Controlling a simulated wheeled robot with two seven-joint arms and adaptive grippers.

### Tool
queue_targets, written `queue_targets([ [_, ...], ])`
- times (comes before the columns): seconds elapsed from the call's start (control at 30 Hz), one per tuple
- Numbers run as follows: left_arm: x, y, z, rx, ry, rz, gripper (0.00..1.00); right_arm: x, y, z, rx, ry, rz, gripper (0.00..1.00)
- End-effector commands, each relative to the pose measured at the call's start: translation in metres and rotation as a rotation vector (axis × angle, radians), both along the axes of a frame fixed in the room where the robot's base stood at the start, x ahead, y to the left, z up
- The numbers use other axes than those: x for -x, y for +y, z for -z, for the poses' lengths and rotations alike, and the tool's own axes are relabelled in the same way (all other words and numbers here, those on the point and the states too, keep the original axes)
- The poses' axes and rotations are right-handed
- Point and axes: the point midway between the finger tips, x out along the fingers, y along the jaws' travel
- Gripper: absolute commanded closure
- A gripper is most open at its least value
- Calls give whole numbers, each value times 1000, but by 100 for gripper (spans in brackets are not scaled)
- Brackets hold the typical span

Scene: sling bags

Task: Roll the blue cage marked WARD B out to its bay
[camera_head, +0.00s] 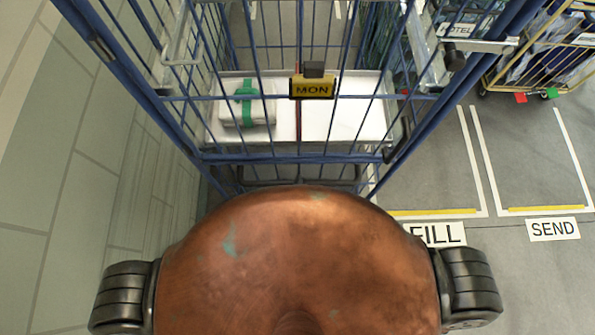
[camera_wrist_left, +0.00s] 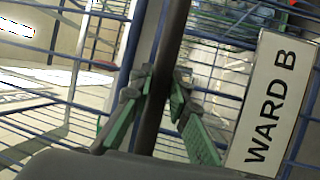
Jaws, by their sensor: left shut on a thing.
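A blue wire cage (camera_head: 205,157) stands upright close in front of me in the head view, with a black and yellow MON tag (camera_head: 312,87) on its front. Inside, a white bundle with a green strap (camera_head: 246,103) lies on a pale shelf (camera_head: 345,120). In the left wrist view a white WARD B sign (camera_wrist_left: 270,105) hangs beside blue bars. My left gripper (camera_wrist_left: 163,82) is shut on a dark upright bar (camera_wrist_left: 168,50), its green-padded fingers on either side. I cannot make out this grip in the head view. My right gripper is not in view.
A tiled wall (camera_head: 75,190) runs close along the left. Floor bays outlined in white carry a FILL label (camera_head: 436,234) and a SEND label (camera_head: 553,229); the visible floor inside them is bare. A yellow cage (camera_head: 545,72) stands at the upper right, near a partly hidden OTEL label (camera_head: 457,30).

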Motion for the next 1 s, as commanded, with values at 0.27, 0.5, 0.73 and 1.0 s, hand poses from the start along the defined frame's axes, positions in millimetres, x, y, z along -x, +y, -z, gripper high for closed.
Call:
queue_targets([
  [0.27, 3, -1, -1, 3, 1, 1, 100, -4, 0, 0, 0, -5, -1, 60],
  [0.5, 3, -1, 0, 1, 2, 0, 70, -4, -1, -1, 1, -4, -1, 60],
  [0.73, 2, -1, 0, 1, 2, 0, 66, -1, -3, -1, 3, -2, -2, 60],
  [1.0, 14, 5, 3, -1, 3, 1, 66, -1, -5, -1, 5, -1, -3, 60],
])
